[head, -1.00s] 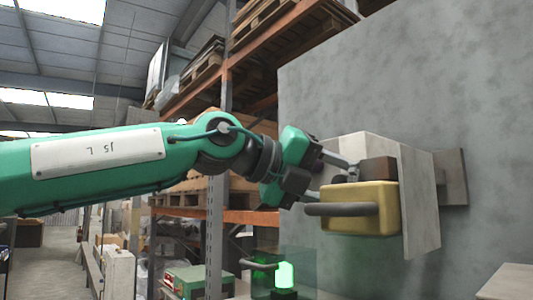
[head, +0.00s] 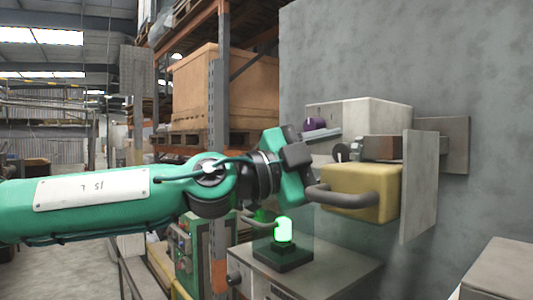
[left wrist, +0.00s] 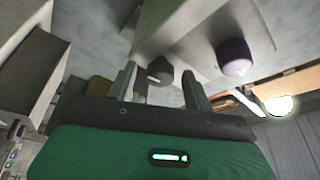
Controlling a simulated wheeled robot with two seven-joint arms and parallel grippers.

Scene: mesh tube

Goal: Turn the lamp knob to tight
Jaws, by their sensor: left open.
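A pale box (head: 375,113) on the grey wall carries a purple knob (head: 314,123) and, lower, a dark knob (head: 341,152). Both show in the left wrist view, the purple knob (left wrist: 235,57) to the right of the dark knob (left wrist: 160,70). I cannot tell from markings which one is the lamp knob. My left gripper (head: 322,152) is open in front of the box. In its wrist view the fingers (left wrist: 159,73) stand either side of the dark knob; contact is unclear. A lamp (head: 283,230) glows green below. My right gripper is out of view.
The lamp stands on a grey cabinet (head: 330,275). Shelving with a wooden crate (head: 225,95) is behind.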

